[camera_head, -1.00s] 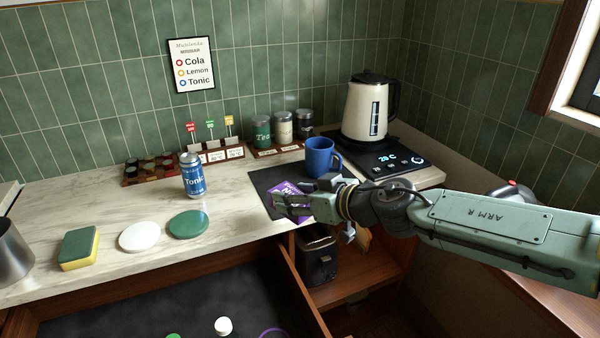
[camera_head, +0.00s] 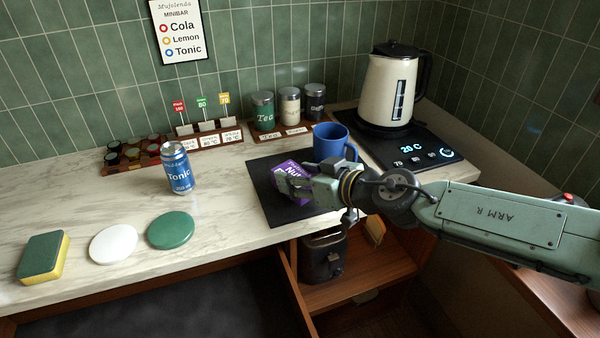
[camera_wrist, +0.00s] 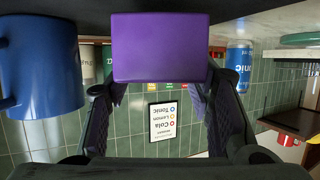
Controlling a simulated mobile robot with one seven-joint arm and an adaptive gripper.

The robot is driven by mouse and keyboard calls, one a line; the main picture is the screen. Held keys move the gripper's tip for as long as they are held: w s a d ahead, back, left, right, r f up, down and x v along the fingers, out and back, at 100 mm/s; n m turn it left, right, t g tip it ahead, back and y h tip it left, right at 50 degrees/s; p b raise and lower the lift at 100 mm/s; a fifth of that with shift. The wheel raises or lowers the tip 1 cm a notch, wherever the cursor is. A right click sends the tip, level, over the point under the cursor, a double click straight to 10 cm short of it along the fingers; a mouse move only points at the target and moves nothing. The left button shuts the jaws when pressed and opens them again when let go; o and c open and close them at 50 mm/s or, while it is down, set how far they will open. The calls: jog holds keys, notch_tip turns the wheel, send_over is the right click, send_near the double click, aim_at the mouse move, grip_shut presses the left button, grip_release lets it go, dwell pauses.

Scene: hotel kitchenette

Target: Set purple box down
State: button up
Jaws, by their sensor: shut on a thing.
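The purple box (camera_head: 294,170) is in my gripper (camera_head: 290,186), at the dark mat on the counter. My gripper is shut on it, with a finger on either side in the wrist view (camera_wrist: 160,88). There the box (camera_wrist: 160,45) shows a plain purple face, and the picture is upside down. The dark mat (camera_head: 268,205) lies under and around the box. Whether the box touches the mat or hangs just above it, I cannot tell. The fingers hide part of the box in the head view.
A blue mug (camera_head: 330,141) stands close behind the box, also in the wrist view (camera_wrist: 40,65). A kettle (camera_head: 392,90) stands on its base at the back right. A Tonic can (camera_head: 178,168), green disc (camera_head: 170,230), white disc (camera_head: 113,244) and sponge (camera_head: 43,256) are left.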

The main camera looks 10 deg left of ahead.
jog(key=shift+w+d+f, duration=0.1)
jog(key=shift+w+f, duration=0.15)
jog(key=shift+f, duration=0.45)
jog(key=shift+s+r, duration=0.2)
jog(key=shift+f, duration=0.15)
jog(key=o, duration=1.3)
jog(key=shift+c, duration=0.2)
jog(key=shift+r, duration=0.2)
jog(key=p+v, duration=0.1)
jog(key=v, duration=1)
jog(key=shift+s+d+p, duration=0.2)
jog(key=shift+d+p, duration=0.1)
jog(key=shift+r, duration=0.1)
